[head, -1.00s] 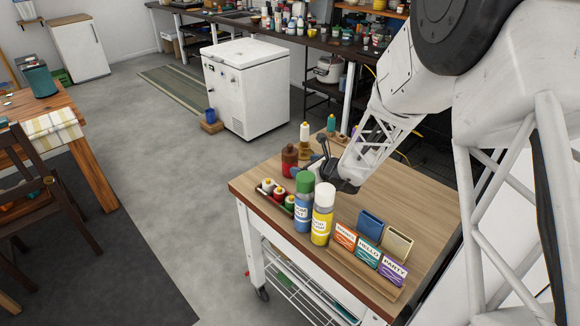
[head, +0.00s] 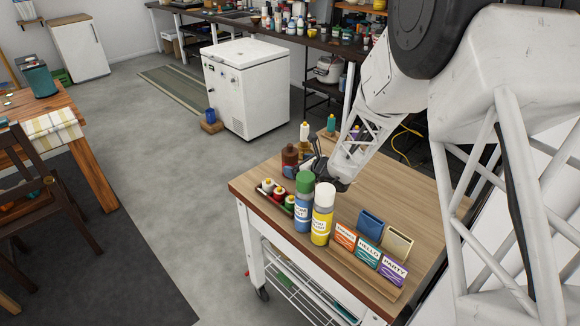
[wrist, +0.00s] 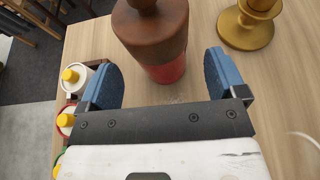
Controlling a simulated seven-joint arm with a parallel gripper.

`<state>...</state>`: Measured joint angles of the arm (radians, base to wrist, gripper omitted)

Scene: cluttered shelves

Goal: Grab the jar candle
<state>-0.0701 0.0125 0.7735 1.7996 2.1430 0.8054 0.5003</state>
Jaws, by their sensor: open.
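The jar candle is a dark red jar with a brown domed, knobbed lid. It stands at the far left part of the wooden cart top in the head view (head: 290,154) and at top centre in the wrist view (wrist: 168,70). My gripper (wrist: 160,78) is open, its two blue-padded fingers apart. The jar lies just ahead of the fingers and between their lines, with the fingertips near its lower sides; I cannot tell if they touch it. In the head view my gripper is low beside the jar, partly hidden by the spray cans.
A tray of small yellow-capped bottles (wrist: 78,75) is left of my gripper. A brass-coloured base (wrist: 243,30) stands right of the jar. Blue (head: 304,208) and yellow (head: 322,215) spray cans and a card rack (head: 365,262) stand nearer the front.

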